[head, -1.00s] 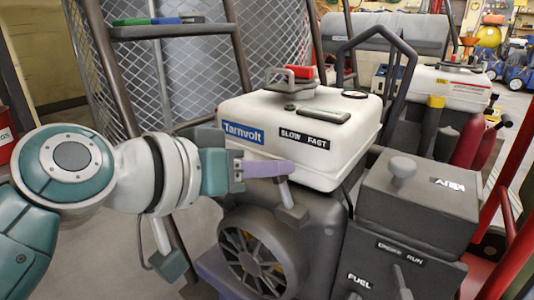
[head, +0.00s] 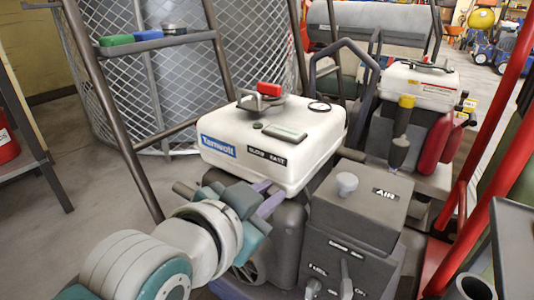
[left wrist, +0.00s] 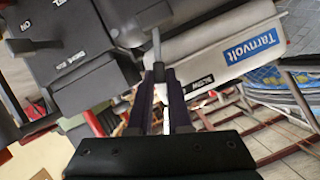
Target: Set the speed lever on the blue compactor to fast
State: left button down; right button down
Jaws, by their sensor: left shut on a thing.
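The compactor's white tank (head: 270,140) carries a blue Tarnvolt label and stands on a dark grey body. The SLOW FAST label (head: 267,157) is on its front edge. My left gripper (head: 268,200) is just below that label, in front of the body. In the left wrist view its two purple fingers (left wrist: 160,78) are shut on the thin grey speed lever (left wrist: 157,45). The Tarnvolt label (left wrist: 252,46) shows to the right there. The fingers mostly hide the lever in the head view, so I cannot tell its exact setting. My right gripper is not in view.
A grey engine box (head: 360,213) with a round knob and small levers stands right of the tank. A red frame (head: 485,165) rises at the right. A ladder-like rack (head: 158,45) with mesh behind it stands at the left. Grey floor (head: 70,240) is open at the left.

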pick_arm(q)
jog(key=shift+s+d+f, duration=0.1)
jog(key=shift+s+d, duration=0.05)
dwell(0.5)
jog(key=c, duration=0.8)
grip_release()
jog(key=shift+c, duration=0.2)
jog(key=p+v, duration=0.7)
jog(key=v, duration=0.3)
jog(key=shift+f, duration=0.1)
